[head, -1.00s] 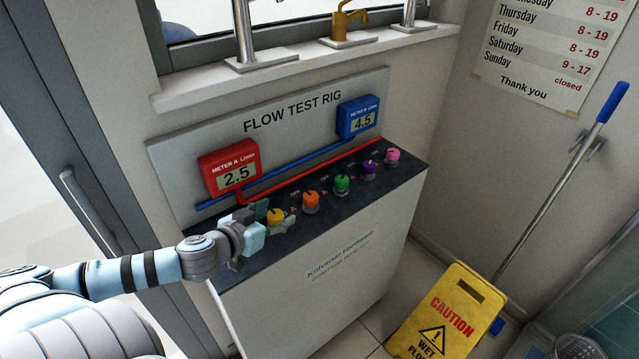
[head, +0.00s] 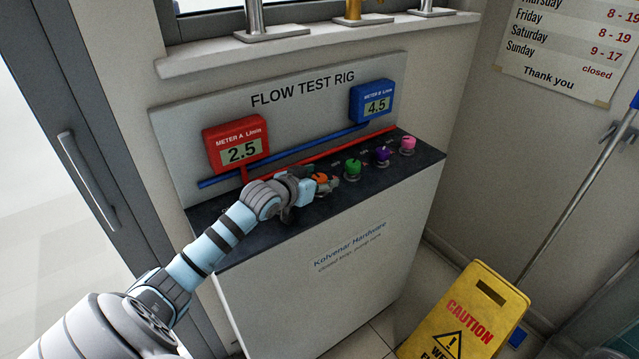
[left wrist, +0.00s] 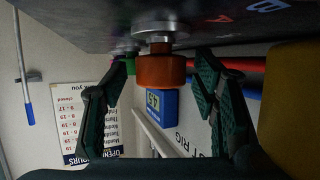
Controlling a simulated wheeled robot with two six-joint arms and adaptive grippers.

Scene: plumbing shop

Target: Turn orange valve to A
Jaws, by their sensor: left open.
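The orange valve (head: 320,179) is on the dark top of the flow test rig, partly covered by my left gripper (head: 314,186). In the left wrist view the orange knob (left wrist: 160,71) stands between the two dark green fingers of my left gripper (left wrist: 162,70). The fingers are open, one on each side of the knob; I cannot tell whether either touches it. The letter A (left wrist: 219,19) is marked on the panel beside the valve. The red meter A (head: 237,145) reads 2.5. My right gripper is not in view.
A green valve (head: 353,168), a purple valve (head: 382,155) and a pink valve (head: 407,145) stand to the right. A yellow knob (left wrist: 292,95) is close at the right in the wrist view. Blue meter B (head: 372,101) reads 4.5. A yellow caution sign (head: 470,310) stands on the floor.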

